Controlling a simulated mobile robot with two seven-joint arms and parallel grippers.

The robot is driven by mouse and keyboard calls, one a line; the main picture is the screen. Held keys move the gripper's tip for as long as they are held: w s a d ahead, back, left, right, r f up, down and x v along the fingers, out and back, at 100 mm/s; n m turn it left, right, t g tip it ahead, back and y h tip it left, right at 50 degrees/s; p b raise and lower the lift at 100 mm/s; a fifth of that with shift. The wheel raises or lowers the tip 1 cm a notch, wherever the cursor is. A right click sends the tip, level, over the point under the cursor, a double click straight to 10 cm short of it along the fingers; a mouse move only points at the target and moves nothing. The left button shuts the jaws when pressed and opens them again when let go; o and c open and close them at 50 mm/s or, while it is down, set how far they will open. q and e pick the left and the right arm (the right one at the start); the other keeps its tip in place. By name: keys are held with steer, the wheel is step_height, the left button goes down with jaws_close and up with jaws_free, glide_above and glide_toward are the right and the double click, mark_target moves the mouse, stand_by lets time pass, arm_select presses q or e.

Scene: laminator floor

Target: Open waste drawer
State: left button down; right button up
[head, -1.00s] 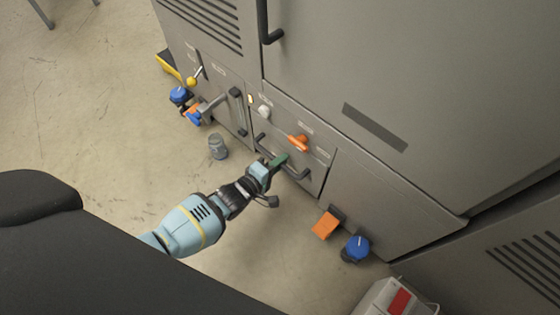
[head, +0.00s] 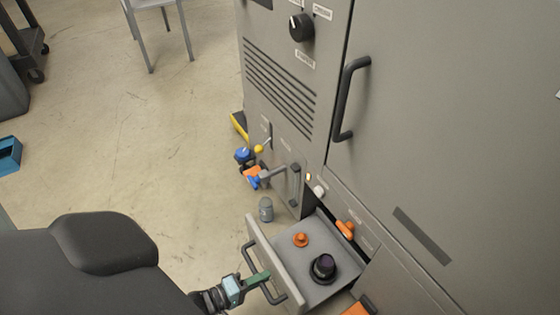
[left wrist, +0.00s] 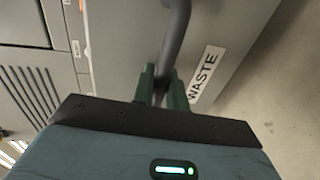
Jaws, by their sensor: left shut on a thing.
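The waste drawer (head: 282,259) stands pulled out from the lower front of the grey machine in the head view. An orange knob (head: 301,240) and a round black knob (head: 323,267) show on the surface inside its front panel. My left gripper (head: 258,280) is shut on the dark bar handle (head: 272,293) of the drawer front. In the left wrist view the green fingertips (left wrist: 161,88) are closed around the handle (left wrist: 176,38), beside a label (left wrist: 206,74) reading WASTE. My right gripper is not in view.
The grey machine (head: 430,120) fills the right side, with a door handle (head: 350,98). A small grey canister (head: 266,209) stands on the floor left of the drawer. Open floor (head: 150,130) lies to the left.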

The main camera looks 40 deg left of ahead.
arm_select(q)
steer(key=v, duration=0.2)
steer(key=f+v, duration=0.1)
steer(key=v, duration=0.1)
steer(key=shift+s+a+r, duration=0.1)
steer(key=shift+s, duration=0.35)
steer(key=c, duration=1.5)
jaws_free()
steer(key=shift+o, duration=0.2)
steer(key=p+v, duration=0.2)
steer(key=v, duration=0.6)
